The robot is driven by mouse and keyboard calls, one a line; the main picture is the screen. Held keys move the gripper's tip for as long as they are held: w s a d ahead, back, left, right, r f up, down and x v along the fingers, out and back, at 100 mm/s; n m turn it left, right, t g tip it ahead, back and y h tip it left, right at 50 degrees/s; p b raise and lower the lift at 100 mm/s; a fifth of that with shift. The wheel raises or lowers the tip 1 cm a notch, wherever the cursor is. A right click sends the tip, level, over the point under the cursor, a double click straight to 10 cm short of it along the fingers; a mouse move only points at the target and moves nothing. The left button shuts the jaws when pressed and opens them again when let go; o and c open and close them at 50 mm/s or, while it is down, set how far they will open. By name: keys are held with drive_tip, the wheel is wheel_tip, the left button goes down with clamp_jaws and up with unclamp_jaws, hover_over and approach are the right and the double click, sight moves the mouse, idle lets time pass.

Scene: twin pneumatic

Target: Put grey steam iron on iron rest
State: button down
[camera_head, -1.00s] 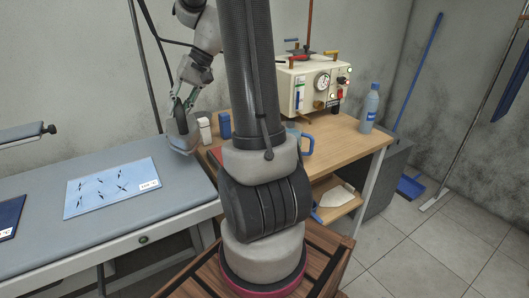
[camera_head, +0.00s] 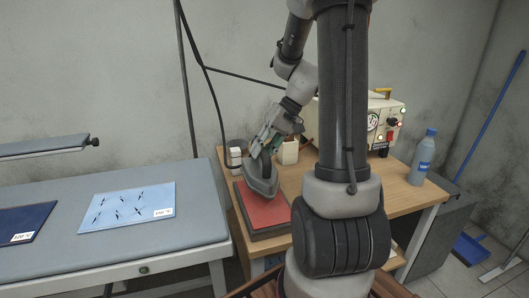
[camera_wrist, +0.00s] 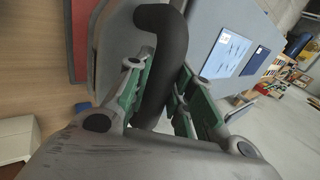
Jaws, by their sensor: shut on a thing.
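The grey steam iron (camera_head: 262,182) is in my gripper (camera_head: 268,148), just over the red iron rest (camera_head: 266,210) on the wooden table. In the wrist view my gripper (camera_wrist: 160,98) is shut on the iron's dark curved handle (camera_wrist: 162,50), and part of the iron's grey body (camera_wrist: 118,45) shows beside it. The iron's body is tilted in the head view, and I cannot tell whether it touches the rest. A strip of the red rest (camera_wrist: 82,35) also shows at the upper left of the wrist view.
A grey padded table (camera_head: 190,235) with a light blue sheet (camera_head: 127,207) is at left. Behind the iron stand a white container (camera_head: 235,158) and a beige container (camera_head: 288,152). A control box (camera_head: 385,125) and a water bottle (camera_head: 424,158) stand at right on the wooden table (camera_head: 400,197).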

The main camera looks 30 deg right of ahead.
sight(261, 168)
drive_tip(key=shift+f, duration=2.75)
drive_tip(key=c, duration=1.2)
unclamp_jaws()
drive_tip(key=shift+f, duration=0.15)
drive_tip(key=shift+c, duration=0.2)
drive_tip(key=v, duration=1.2)
drive_tip(key=s+a+r+n+t+h, duration=0.1)
drive_tip(key=s+a+r+h, duration=0.2)
drive_tip(key=s+a, duration=0.2)
drive_tip(key=s+a+r+n+t+h, duration=0.1)
drive_tip(key=s+a+r+n+h, duration=0.1)
drive_tip(key=s, duration=0.7)
drive_tip(key=shift+s+a+r+t+h, duration=0.35)
drive_tip(key=shift+a+r+h, duration=0.45)
drive_tip(key=shift+a+r, duration=0.5)
